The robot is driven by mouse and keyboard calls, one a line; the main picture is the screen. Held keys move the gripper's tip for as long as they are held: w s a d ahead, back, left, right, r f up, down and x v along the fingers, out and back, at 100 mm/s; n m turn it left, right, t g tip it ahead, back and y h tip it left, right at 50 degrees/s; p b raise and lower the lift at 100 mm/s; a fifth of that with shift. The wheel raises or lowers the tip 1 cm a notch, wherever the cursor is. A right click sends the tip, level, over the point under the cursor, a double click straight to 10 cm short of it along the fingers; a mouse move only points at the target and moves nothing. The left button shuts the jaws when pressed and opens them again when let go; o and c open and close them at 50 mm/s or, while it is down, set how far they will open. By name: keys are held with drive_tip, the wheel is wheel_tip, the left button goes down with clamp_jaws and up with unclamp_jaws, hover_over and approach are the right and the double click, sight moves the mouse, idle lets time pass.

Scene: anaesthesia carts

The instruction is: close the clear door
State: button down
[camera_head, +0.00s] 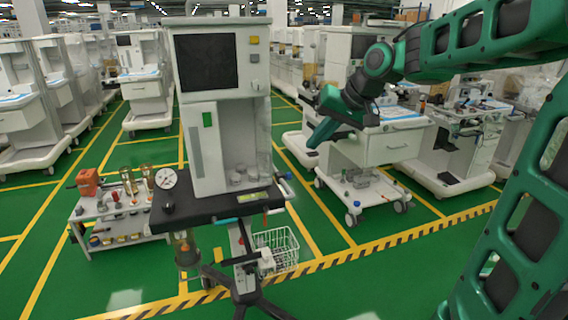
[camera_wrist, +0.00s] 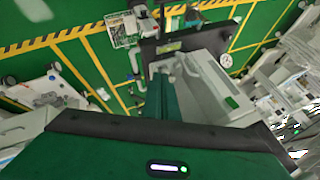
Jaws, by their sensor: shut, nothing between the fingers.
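The central anaesthesia cart (camera_head: 207,145) has a white cabinet with a dark screen on top and a recessed compartment below it. A faint clear pane, which looks like the clear door (camera_head: 262,135), shows at the compartment's right side; its edges and exact angle are hard to make out. My gripper (camera_head: 314,143) is shut and empty, pointing down-left, to the right of the cabinet and apart from it. In the wrist view my gripper (camera_wrist: 166,88) points toward the same cart's cabinet (camera_wrist: 212,88), seen upside down; I cannot pick out the clear door there.
A black work surface (camera_head: 210,207) with a round gauge (camera_head: 166,178) juts out below the cabinet. A wire basket (camera_head: 277,250) hangs lower right. A low trolley (camera_head: 118,220) stands at left, and another white cart (camera_head: 385,148) stands behind my gripper. Green floor is free in front.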

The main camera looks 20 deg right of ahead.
sight(271, 154)
drive_tip(key=w+a+f, duration=0.6)
drive_tip(key=a+f, duration=0.1)
drive_tip(key=f, duration=0.1)
drive_tip(key=shift+w, duration=0.3)
